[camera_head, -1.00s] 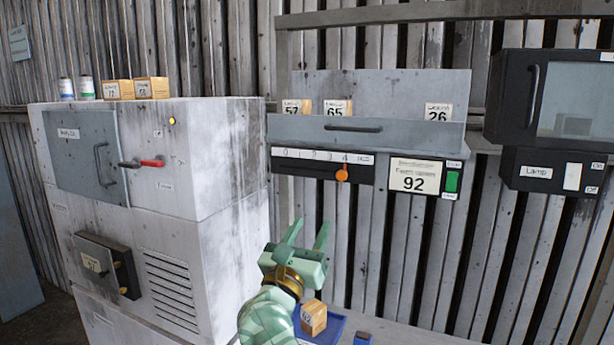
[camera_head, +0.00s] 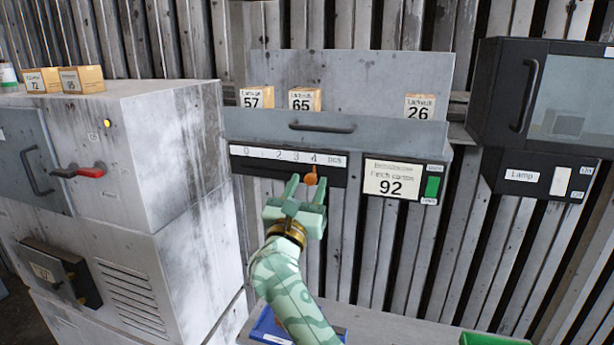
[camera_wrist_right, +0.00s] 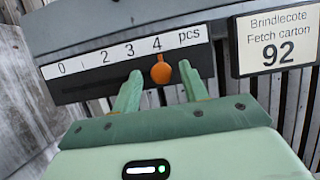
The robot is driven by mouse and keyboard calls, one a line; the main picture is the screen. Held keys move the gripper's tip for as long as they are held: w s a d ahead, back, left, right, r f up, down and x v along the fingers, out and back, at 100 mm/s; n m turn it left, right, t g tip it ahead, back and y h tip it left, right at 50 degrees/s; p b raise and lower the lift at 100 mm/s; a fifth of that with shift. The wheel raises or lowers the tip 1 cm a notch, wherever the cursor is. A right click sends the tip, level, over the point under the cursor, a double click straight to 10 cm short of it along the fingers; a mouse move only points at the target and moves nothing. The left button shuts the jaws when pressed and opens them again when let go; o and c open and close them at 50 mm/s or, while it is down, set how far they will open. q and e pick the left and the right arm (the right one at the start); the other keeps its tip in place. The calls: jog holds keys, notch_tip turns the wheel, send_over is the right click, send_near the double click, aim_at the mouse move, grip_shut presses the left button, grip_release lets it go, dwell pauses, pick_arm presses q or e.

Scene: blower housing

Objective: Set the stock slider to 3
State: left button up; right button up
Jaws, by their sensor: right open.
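The stock slider is an orange knob (camera_head: 310,176) on a dark panel under a white scale strip (camera_head: 285,156) marked from 0 to 4 and "pcs". In the right wrist view the knob (camera_wrist_right: 161,72) sits just below the 4. My right gripper (camera_head: 306,181) is open, pointing up at the panel. In the right wrist view its two fingers (camera_wrist_right: 160,74) stand on either side of the knob, with gaps beside it. Whether either finger touches the knob I cannot tell. My left gripper is not in view.
Right of the slider is a sign reading "Fetch carton 92" (camera_head: 391,179) with a green button (camera_head: 432,187). Above is a grey bin front with a handle (camera_head: 321,127) and cartons 57, 65 and 26 behind. A grey cabinet (camera_head: 180,150) stands left. A blue tray (camera_head: 268,326) lies below.

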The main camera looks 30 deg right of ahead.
aim_at(296, 167)
jog(key=shift+s, duration=0.15)
jog(key=shift+c, duration=0.3)
grip_shut()
jog(key=shift+w+a+b, duration=0.2)
jog(key=shift+b, duration=0.15)
jog(key=w+a+b, duration=0.2)
jog(key=shift+w+a, duration=0.1)
jog(key=shift+w, duration=0.2)
jog(key=shift+w+a, duration=0.1)
jog(key=shift+w, duration=0.05)
jog(key=shift+o, duration=0.3)
grip_release()
